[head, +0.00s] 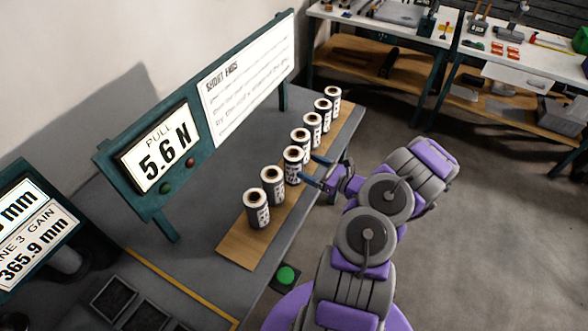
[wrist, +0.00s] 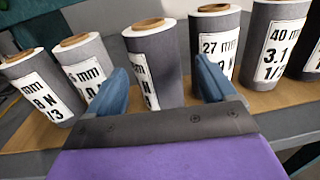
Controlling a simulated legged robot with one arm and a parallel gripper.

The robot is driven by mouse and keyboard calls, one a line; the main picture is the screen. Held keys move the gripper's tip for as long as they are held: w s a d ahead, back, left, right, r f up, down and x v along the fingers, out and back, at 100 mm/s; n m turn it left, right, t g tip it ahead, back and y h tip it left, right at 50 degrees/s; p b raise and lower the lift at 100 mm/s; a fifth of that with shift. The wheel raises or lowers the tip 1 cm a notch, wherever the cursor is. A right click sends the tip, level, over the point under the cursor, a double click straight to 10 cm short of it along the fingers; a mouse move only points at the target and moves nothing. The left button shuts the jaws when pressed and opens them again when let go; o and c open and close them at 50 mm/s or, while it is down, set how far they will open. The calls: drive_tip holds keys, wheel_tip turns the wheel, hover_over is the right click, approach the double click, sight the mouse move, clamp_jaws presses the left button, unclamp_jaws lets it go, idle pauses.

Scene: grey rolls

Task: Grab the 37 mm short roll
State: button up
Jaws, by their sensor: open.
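A row of grey rolls with white labels stands upright on a wooden strip. My gripper (head: 316,171) is open beside the row in the head view. In the wrist view its blue fingers (wrist: 163,84) flank a middle roll (wrist: 158,58), with the roll beyond or between them; I cannot tell how deep. No label reading 37 mm is legible, so I cannot tell which roll that is.
A 27 mm roll (wrist: 216,38) stands close right of the fingers, then a 40 mm roll (wrist: 276,45). Two rolls (wrist: 88,68) (wrist: 38,85) stand left. Behind the row is a sign board reading 5.6 N (head: 163,155). A green button (head: 286,275) is at the table edge.

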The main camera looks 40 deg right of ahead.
sight(294, 160)
drive_tip(key=x, duration=0.2)
drive_tip(key=b+x, duration=0.1)
drive_tip(key=x, duration=0.3)
drive_tip(key=shift+w+a+b, duration=0.15)
drive_tip(key=shift+a+b, duration=0.25)
drive_tip(key=shift+d, duration=0.1)
drive_tip(key=shift+c, duration=0.2)
drive_tip(key=c, duration=0.9)
drive_tip(key=shift+r, duration=0.15)
